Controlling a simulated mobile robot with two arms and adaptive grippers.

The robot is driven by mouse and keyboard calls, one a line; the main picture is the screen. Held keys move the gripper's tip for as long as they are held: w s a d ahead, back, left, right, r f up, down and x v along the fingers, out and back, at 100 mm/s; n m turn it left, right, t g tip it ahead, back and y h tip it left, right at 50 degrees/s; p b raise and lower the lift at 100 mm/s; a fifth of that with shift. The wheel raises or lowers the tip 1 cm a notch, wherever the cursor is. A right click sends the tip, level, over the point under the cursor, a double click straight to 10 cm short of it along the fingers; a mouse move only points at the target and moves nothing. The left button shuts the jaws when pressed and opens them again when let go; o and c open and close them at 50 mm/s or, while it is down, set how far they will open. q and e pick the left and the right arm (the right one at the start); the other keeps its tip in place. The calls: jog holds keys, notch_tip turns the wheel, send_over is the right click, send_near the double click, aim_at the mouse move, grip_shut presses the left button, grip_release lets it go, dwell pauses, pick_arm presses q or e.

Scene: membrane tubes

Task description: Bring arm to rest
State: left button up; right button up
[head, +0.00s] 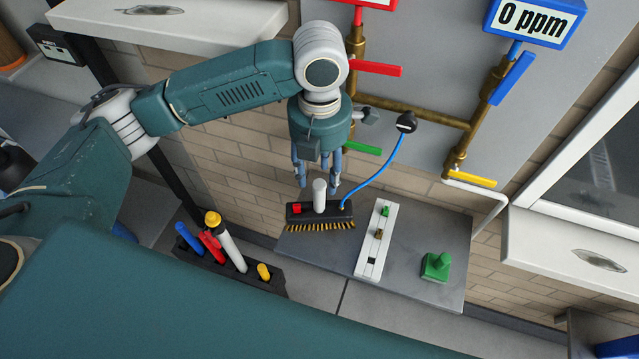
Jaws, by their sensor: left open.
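My left arm comes in from the left, bends at its wrist in front of the wall pipes, and points down. Its gripper (317,183) is open above a black brush-like block (335,215) on the grey shelf (300,250). A white upright cylinder (319,196) stands on the block below the fingers. The fingertips are near the cylinder's top; I cannot tell whether they touch it. The block also has a red button (296,209), yellow bristles along its front, and a blue hose (384,178) running up to a black round fitting (406,122). My right gripper is not in view.
On the shelf lie a white strip (369,257) with small blocks and a green piece (436,266). A dark rack (262,281) holds coloured tubes at the lower left. Brass pipes (425,114) with coloured valve handles and a "0 ppm" display (533,22) are on the wall behind.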

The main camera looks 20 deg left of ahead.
pick_arm(q)
jog(key=shift+r, duration=0.55)
jog(key=shift+f, duration=0.1)
